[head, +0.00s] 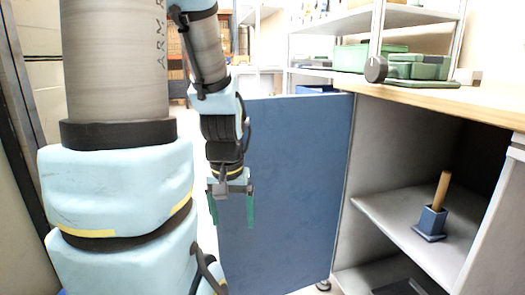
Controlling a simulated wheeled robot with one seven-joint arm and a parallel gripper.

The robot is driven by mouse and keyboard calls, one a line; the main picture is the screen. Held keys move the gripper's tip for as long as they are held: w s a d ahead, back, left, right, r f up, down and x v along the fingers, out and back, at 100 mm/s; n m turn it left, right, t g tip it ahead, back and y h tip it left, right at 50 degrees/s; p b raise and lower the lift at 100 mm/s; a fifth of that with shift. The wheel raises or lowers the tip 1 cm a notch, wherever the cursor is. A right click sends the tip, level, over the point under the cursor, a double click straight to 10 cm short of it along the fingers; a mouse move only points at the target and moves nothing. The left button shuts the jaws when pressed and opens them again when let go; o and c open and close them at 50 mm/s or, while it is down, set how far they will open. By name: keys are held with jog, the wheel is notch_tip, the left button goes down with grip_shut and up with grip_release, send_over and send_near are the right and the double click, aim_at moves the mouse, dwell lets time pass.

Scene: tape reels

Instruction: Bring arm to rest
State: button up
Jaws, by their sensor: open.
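My arm, with grey and pale blue links, fills the left of the head view. My gripper (231,212) hangs at its end with the fingers pointing down, in front of the blue cabinet door. Its two green fingers are apart. Nothing shows between them.
The blue door (290,190) stands open beside the cabinet. Inside, a wooden-handled tool (442,190) stands in a blue holder (430,224) on the shelf (385,217). Green cases (418,66) and a dark round reel (376,69) are on the wooden worktop (450,96).

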notch_tip(320, 180, up, 33)
jog(key=p, duration=3.1)
jog(key=shift+r, duration=0.1)
